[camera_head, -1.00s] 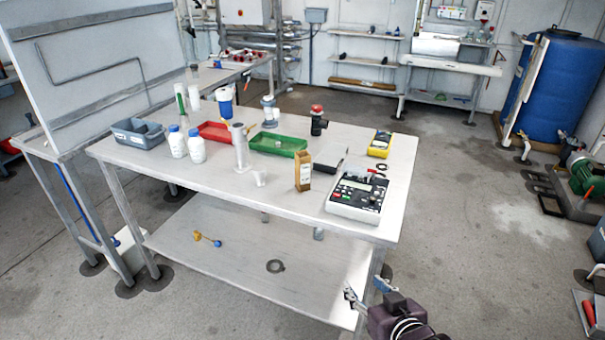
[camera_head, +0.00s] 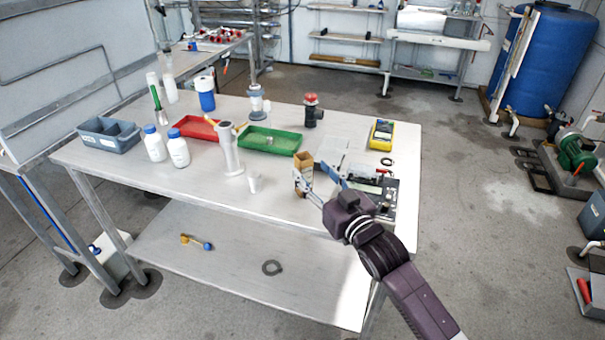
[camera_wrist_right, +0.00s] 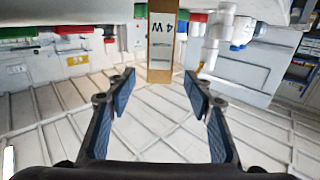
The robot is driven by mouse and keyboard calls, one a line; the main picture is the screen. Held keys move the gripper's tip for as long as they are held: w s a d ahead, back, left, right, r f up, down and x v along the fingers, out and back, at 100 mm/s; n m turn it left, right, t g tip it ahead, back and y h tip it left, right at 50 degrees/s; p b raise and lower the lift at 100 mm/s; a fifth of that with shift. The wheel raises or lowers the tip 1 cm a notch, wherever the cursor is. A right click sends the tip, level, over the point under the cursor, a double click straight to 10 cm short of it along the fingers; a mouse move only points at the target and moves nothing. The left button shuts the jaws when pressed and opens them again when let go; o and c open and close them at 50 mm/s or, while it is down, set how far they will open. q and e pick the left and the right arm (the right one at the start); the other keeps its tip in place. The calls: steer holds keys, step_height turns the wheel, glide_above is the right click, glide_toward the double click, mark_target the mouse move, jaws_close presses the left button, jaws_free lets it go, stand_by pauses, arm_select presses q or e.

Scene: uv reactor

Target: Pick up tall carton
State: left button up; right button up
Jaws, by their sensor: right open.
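The tall carton (camera_head: 303,163) is a brown box standing on the steel table; my right gripper partly covers its lower part in the head view. In the right wrist view the carton (camera_wrist_right: 162,42) is upright at top centre, with dark lettering on its face. My right gripper (camera_head: 322,176) is open at the carton's near right side in the head view. In the right wrist view its spread fingers (camera_wrist_right: 160,82) are empty, and the carton is ahead of the gap between them. My left gripper is not in view.
A control box (camera_head: 378,197) sits right of the carton, partly behind my gripper. A yellow meter (camera_head: 381,134) lies at the back right.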

mark_target(307, 164)
steer(key=shift+x, duration=1.05)
steer(key=x, duration=0.3)
steer(key=shift+w+a+p, duration=0.15)
steer(key=shift+w+p, duration=0.15)
steer(key=shift+p, duration=0.05)
steer(key=c, duration=1)
steer(key=shift+c, duration=0.7)
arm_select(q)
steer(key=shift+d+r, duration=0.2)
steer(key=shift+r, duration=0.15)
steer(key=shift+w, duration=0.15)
arm_select(e)
steer(key=shift+r, duration=0.15)
